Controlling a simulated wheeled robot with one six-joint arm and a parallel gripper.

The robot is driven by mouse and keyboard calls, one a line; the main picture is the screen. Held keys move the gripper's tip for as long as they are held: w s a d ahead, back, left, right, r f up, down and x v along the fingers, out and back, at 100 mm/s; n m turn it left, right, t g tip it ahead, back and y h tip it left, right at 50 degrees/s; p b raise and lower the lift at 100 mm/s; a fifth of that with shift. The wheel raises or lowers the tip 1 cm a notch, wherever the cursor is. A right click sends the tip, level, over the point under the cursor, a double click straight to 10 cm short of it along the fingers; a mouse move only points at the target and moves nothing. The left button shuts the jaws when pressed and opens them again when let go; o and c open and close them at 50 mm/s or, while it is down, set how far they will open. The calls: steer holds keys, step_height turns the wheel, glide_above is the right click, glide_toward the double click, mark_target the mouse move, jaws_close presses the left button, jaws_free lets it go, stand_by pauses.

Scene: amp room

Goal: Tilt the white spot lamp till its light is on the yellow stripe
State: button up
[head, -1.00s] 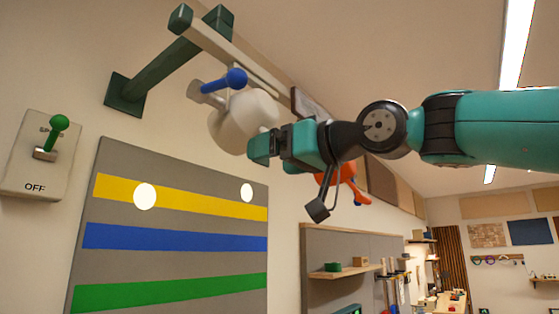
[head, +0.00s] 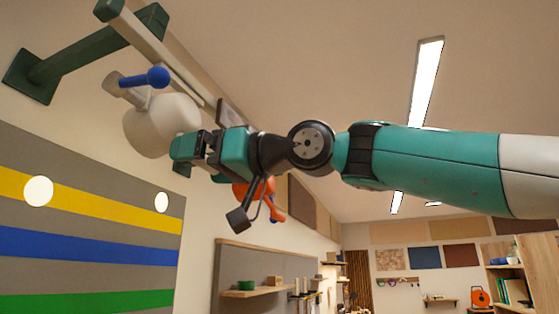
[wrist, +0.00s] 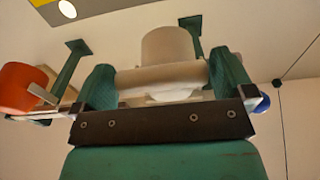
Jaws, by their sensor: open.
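The white spot lamp (head: 160,125) hangs from a wall bracket, with a blue knob (head: 158,77) on its mount. My gripper (head: 183,147) is at the lamp's right side. In the wrist view the open jaws (wrist: 165,88) stand on either side of a pale bar on the white lamp (wrist: 168,46); I cannot tell whether they touch it. The yellow stripe (head: 95,205) crosses a grey wall panel. One light spot (head: 38,192) lies on the stripe. A second spot (head: 161,202) sits mostly on grey just above the stripe. Which lamp casts which is unclear.
An orange lamp (head: 243,190) is partly hidden behind my wrist; it also shows in the wrist view (wrist: 22,88). A blue stripe (head: 80,247) and a green stripe (head: 80,300) lie below the yellow one. A shelf (head: 268,289) is at lower middle.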

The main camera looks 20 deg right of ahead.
steer(key=b+v, duration=0.3)
steer(key=v, duration=1.2)
steer(key=shift+b, duration=0.4)
steer(key=shift+a, duration=0.1)
steer(key=w+a+f+m+g+h+b, duration=0.1)
steer(key=w+f+m+g+h, duration=0.15)
steer(key=f, duration=1.15)
steer(key=w+a+f+m+g+h+b, duration=0.1)
steer(key=w+f+m+h+b, duration=0.15)
steer(key=f, duration=1.05)
steer(key=s+d+f+g+h, duration=0.1)
steer(key=s+f+g, duration=0.1)
steer(key=s+f, duration=0.3)
steer(key=s+d+f+n+g+h, duration=0.1)
steer(key=s+f, duration=0.5)
steer(key=f, duration=0.8)
steer(key=s+d+f+g+h+b, duration=0.1)
steer(key=s+f+g+h, duration=0.2)
steer(key=f, duration=0.6)
steer(key=s+g, duration=0.2)
steer(key=s, duration=0.1)
steer(key=shift+f+n, duration=0.4)
steer(key=shift+s, duration=0.15)
steer(key=shift+c, duration=0.5)
